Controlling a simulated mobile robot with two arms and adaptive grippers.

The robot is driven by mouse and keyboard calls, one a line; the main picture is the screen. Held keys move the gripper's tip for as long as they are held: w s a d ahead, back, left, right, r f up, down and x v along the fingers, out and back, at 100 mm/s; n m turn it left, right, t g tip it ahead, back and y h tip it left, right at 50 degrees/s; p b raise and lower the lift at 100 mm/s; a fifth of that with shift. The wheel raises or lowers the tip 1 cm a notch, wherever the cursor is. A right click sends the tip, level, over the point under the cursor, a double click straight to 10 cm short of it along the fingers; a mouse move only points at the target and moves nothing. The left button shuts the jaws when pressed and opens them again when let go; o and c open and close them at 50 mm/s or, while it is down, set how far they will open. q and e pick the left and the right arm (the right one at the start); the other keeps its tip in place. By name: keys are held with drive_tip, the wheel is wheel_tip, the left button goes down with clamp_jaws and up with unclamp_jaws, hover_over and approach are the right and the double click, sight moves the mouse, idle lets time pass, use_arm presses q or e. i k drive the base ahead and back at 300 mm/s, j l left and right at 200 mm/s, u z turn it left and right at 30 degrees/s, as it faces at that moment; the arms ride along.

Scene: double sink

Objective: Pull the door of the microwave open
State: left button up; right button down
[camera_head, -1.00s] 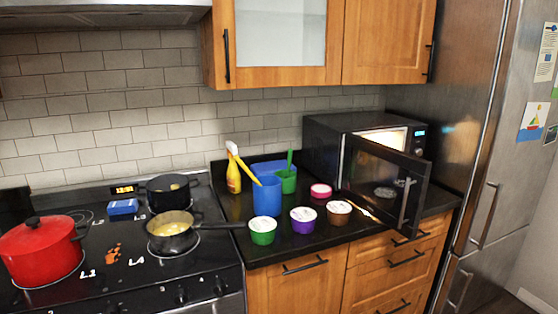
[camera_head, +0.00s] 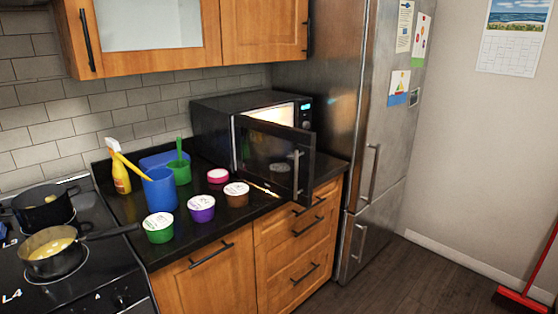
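The black microwave (camera_head: 222,120) stands on the dark counter against the tiled wall, next to the fridge. Its door (camera_head: 262,152) is hinged at the left and stands partly open, swung out toward the front over the counter. The door's handle (camera_head: 296,172) is at its right edge. The lit inside (camera_head: 272,114) shows above the door's top edge. Neither of my grippers shows in the head view, and nothing touches the door.
Several lidded tubs, among them a green one (camera_head: 159,228) and a brown one (camera_head: 236,194), stand before the microwave. A blue cup (camera_head: 160,190) and yellow spray bottle (camera_head: 120,178) are further left. The fridge (camera_head: 335,120) is at the right. The floor (camera_head: 400,280) ahead is clear; a red broom (camera_head: 522,300) stands right.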

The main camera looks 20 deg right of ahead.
sight(278, 159)
drive_tip(key=i+l, duration=0.2)
drive_tip(key=l, duration=0.2)
drive_tip(key=i+l, duration=0.2)
drive_tip(key=l, duration=0.15)
drive_tip(key=i+l, duration=0.2)
drive_tip(key=l, duration=0.2)
drive_tip(key=i+l+u, duration=0.1)
drive_tip(key=l, duration=0.3)
drive_tip(key=i, duration=0.1)
